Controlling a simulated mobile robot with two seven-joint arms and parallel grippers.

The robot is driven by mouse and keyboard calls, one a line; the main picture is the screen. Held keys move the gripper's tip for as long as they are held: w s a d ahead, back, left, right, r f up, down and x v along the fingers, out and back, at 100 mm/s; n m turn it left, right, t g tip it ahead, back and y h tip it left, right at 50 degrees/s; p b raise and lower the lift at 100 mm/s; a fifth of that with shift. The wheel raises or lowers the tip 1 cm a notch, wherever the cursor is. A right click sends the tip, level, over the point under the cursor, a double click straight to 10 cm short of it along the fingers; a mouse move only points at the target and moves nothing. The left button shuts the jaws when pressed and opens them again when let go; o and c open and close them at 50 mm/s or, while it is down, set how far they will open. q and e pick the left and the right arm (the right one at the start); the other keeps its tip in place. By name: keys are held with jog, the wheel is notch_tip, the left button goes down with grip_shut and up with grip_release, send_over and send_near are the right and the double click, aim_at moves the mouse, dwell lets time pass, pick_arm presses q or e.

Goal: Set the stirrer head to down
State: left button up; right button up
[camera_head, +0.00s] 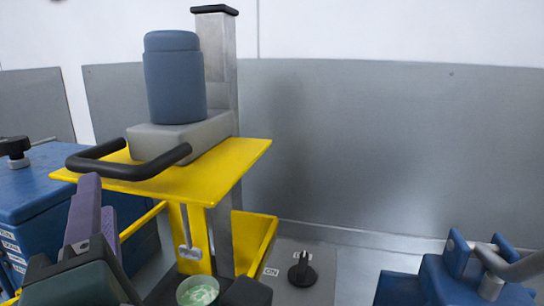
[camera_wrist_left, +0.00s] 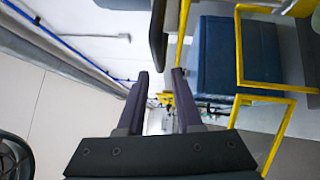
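The stirrer head has a blue motor (camera_head: 174,80) on a grey block (camera_head: 180,135) with a black U-shaped handle (camera_head: 100,167). It sits on a yellow plate (camera_head: 225,155), high on a grey column (camera_head: 217,60). A shaft with a grey stirring end (camera_head: 190,252) hangs below, above a vessel with green contents (camera_head: 198,291). My right gripper is not in view.
A blue box (camera_head: 35,195) with a black knob (camera_head: 15,148) stands at left. A yellow frame (camera_head: 262,240) surrounds the column. A small black switch (camera_head: 302,270) is on a grey panel. A blue part with a grey lever (camera_head: 450,280) is at lower right.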

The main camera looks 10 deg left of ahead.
aim_at(97, 164)
pick_arm(q)
jog(key=p+x, duration=0.1)
jog(key=x, duration=0.4)
jog(key=p+x, duration=0.1)
jog(key=x, duration=0.1)
jog(key=shift+w+a+r+p, duration=0.15)
jog(key=shift+w+r+p, duration=0.05)
jog(key=shift+r+p, duration=0.15)
jog(key=shift+w+a+f, duration=0.1)
jog(key=shift+w+a, duration=0.2)
jog(key=shift+w, duration=0.05)
grip_shut()
jog(key=shift+f, duration=0.15)
dwell(0.5)
